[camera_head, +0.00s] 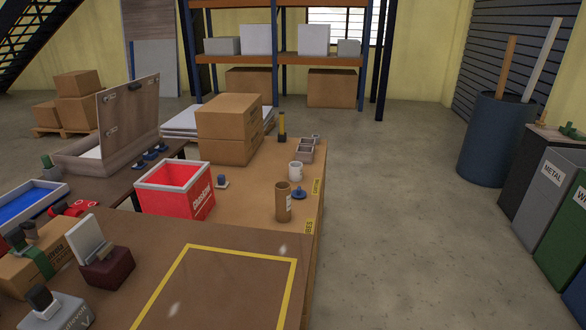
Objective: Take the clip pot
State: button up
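No thing in view is plainly marked as the clip pot. A small white pot (295,171) with a dark mark on its side stands upright on the brown bench, right of the red crate. My gripper is not in view.
A blue round piece (299,193) lies beside the cylinder. An open red crate (174,196) stands left, with cardboard boxes (229,128) behind. The near table has a clear yellow-taped rectangle (190,247). A dark red holder (106,268) stands left of it. Open floor (400,200) lies right.

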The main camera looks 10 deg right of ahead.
aim_at(296, 171)
jog(key=l+u, duration=0.2)
jog(key=l, duration=0.2)
jog(key=i+l+u, duration=0.15)
jog(key=l+u, duration=0.15)
jog(key=l, duration=0.25)
jog(key=i+l+u, duration=0.15)
jog(key=l+u, duration=0.15)
jog(key=l, duration=0.25)
jog(key=l+u, duration=0.35)
jog(key=l, duration=0.2)
jog(key=i+l+u, duration=0.2)
jog(key=l, duration=0.15)
jog(key=i+l+u, duration=0.2)
jog(key=l, duration=0.2)
jog(key=i+l+u, duration=0.2)
jog(key=l, duration=0.2)
jog(key=l+u, duration=0.2)
jog(key=l, duration=0.2)
jog(key=l+u, duration=0.2)
jog(key=l, duration=0.25)
jog(key=i+l+u, duration=0.75)
jog(key=l, duration=0.2)
jog(key=k, duration=0.1)
